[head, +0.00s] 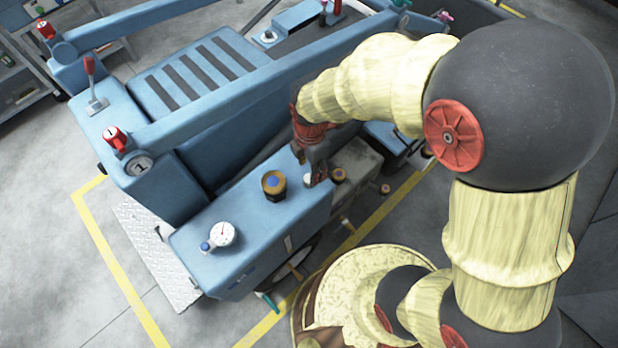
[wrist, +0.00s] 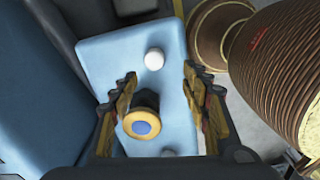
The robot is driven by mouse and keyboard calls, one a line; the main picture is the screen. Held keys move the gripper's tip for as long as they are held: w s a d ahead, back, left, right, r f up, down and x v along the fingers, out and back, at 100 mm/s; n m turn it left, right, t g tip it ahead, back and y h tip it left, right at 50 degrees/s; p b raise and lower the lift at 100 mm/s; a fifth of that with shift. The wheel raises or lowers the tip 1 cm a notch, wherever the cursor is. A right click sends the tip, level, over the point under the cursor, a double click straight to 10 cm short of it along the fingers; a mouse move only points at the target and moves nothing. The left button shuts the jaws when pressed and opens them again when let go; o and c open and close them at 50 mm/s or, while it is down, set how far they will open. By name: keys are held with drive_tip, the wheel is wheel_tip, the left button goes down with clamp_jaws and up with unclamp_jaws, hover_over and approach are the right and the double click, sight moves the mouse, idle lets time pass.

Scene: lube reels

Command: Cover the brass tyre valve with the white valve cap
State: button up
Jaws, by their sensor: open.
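A white round piece that looks like the valve cap (wrist: 154,59) sits on the blue machine top in the wrist view, ahead of and between my fingertips. In the head view this white piece (head: 308,180) shows right at my fingers. My gripper (head: 316,176) points down over the blue top; it is open and empty in the wrist view (wrist: 160,76).
A white dial gauge (head: 222,234) stands on the front of the blue top. A small brass-coloured knob (head: 338,175) is just right of my gripper. Blue machine arms (head: 215,107) run behind.

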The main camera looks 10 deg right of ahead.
sight(308, 182)
drive_tip(key=f, duration=0.3)
drive_tip(key=shift+a+n+b, duration=0.25)
drive_tip(key=shift+n+b, duration=0.05)
drive_tip(key=shift+n, duration=0.1)
drive_tip(key=shift+w+d+f+b, duration=0.1)
drive_tip(key=shift+w+f+b, duration=0.15)
drive_tip(key=shift+f, duration=0.75)
drive_tip(key=shift+w+d+f+b, duration=0.1)
drive_tip(key=shift+w+f+b, duration=0.15)
drive_tip(key=shift+f, duration=0.7)
drive_tip(key=shift+w+f+b, duration=0.15)
drive_tip(key=shift+f+b, duration=0.2)
drive_tip(key=shift+f, duration=0.65)
drive_tip(key=shift+c, duration=0.9)
drive_tip(key=c, duration=0.7)
drive_tip(key=shift+c, duration=0.2)
